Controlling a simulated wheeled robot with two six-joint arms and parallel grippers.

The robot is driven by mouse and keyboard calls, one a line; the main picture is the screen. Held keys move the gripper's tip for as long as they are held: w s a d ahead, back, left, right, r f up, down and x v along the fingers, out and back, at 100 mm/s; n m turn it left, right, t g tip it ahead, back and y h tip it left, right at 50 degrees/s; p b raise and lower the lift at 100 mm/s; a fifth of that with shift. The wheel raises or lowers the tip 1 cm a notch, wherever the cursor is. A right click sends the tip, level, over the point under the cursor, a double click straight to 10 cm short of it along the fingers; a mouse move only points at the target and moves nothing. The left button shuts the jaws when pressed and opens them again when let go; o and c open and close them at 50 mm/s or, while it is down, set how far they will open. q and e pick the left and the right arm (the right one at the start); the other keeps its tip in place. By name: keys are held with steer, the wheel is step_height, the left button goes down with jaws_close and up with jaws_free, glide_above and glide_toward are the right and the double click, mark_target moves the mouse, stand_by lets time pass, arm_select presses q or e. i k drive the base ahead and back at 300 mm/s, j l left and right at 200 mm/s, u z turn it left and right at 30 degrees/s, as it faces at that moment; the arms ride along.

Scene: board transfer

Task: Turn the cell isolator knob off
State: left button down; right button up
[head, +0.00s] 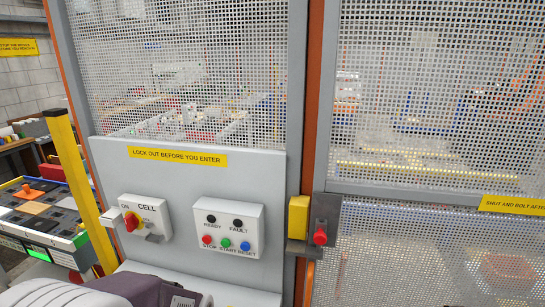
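The cell isolator is a light grey box (165,211) on the left of the grey panel, marked CELL, with ON at its upper left. Its red knob (131,221) sits in front of a yellow plate (151,218), on the left side, near the ON mark. I cannot tell the knob's exact angle.
A button box (228,227) with red, green and blue buttons is right of the isolator. A yellow and grey gate bolt (299,218) with a red knob is farther right. Mesh fencing (430,100) closes the back. A yellow post (80,185) and a parts bench (45,215) stand left.

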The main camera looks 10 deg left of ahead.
mark_target(131, 221)
steer(key=j+u, duration=0.1)
steer(key=u, duration=0.35)
steer(key=j+u, duration=0.1)
steer(key=u, duration=0.35)
steer(key=j+u, duration=0.15)
steer(key=u, duration=0.3)
steer(key=k, duration=0.05)
